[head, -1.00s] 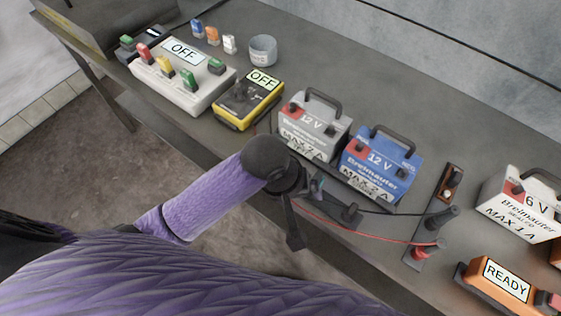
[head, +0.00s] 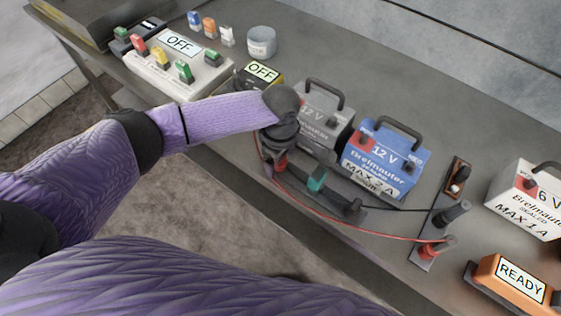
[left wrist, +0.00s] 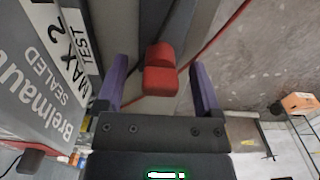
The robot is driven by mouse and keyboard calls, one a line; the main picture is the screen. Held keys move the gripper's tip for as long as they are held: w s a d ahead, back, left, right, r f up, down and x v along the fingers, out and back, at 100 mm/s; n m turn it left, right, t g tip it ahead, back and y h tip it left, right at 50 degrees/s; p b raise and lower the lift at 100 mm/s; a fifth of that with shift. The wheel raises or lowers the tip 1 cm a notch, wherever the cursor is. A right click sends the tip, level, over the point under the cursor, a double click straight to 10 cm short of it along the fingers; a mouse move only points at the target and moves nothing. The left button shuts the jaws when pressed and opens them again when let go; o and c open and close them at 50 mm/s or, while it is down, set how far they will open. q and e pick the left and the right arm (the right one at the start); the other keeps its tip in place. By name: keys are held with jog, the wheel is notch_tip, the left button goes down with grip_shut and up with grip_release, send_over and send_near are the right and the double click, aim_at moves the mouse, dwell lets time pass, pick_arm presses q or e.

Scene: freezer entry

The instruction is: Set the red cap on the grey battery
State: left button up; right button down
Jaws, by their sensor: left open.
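The red cap (head: 281,164) sits on the dark strip in front of the grey battery (head: 326,116), with a red lead near it. In the left wrist view the red cap (left wrist: 160,72) shows between the two purple fingers, with a gap on each side. My left gripper (left wrist: 158,66) is open and over the cap, not closed on it. In the head view the wrist hides most of the fingers and part of the grey battery. The battery's labelled face (left wrist: 40,85) fills the left of the wrist view. My right gripper is not in view.
A teal cap (head: 317,178) and a black cap (head: 353,207) stand along the same strip. A blue battery (head: 385,160) is right of the grey one. A yellow meter (head: 262,74) is partly hidden behind my arm. An orange READY box (head: 515,278) stands at the right.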

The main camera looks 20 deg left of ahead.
pick_arm(q)
jog(key=shift+f, duration=0.45)
jog(key=shift+r, duration=0.1)
grip_shut()
notch_tip(320, 180, up, 10)
jog(key=p, duration=0.4)
jog(key=shift+r+p, duration=0.75)
jog(key=shift+p, duration=0.15)
notch_tip(320, 180, up, 2)
jog(key=p, duration=0.4)
jog(key=shift+r, duration=0.25)
